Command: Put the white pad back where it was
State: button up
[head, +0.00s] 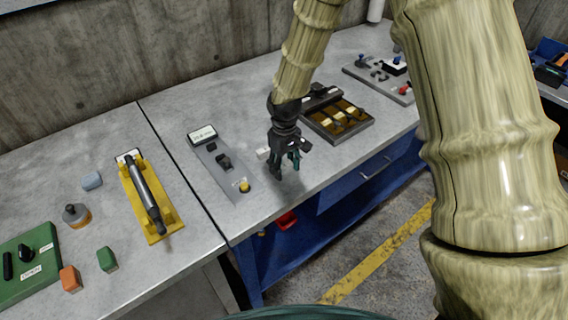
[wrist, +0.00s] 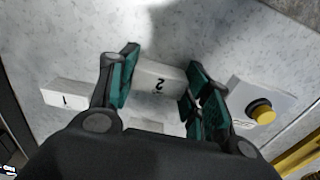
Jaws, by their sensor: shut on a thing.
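My gripper (head: 285,168) points down over the grey bench, between the grey panel with the yellow button and the dark tray. In the wrist view my gripper (wrist: 160,90) has its teal fingers on either side of a white pad (wrist: 158,80) marked "2" and is shut on it. A second white pad (wrist: 65,96), marked "1", lies to the left in the wrist view, outside the fingers. In the head view a small white piece (head: 263,153) shows just left of my gripper; I cannot tell which pad it is. The held pad's height above the bench is unclear.
The grey panel (head: 215,150) has a yellow button (head: 244,186). The dark tray (head: 352,133) with yellow-marked compartments stands to the right. A yellow cradle (head: 135,203) holds a grey bar. A green box (head: 30,270) and small blocks lie at left. The bench's front edge is near my gripper.

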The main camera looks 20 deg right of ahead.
aim_at(285, 165)
jog(key=shift+f, duration=0.1)
jog(key=o, duration=1.1)
jog(key=shift+r+b, duration=1.3)
jog(key=shift+r, duration=4.8)
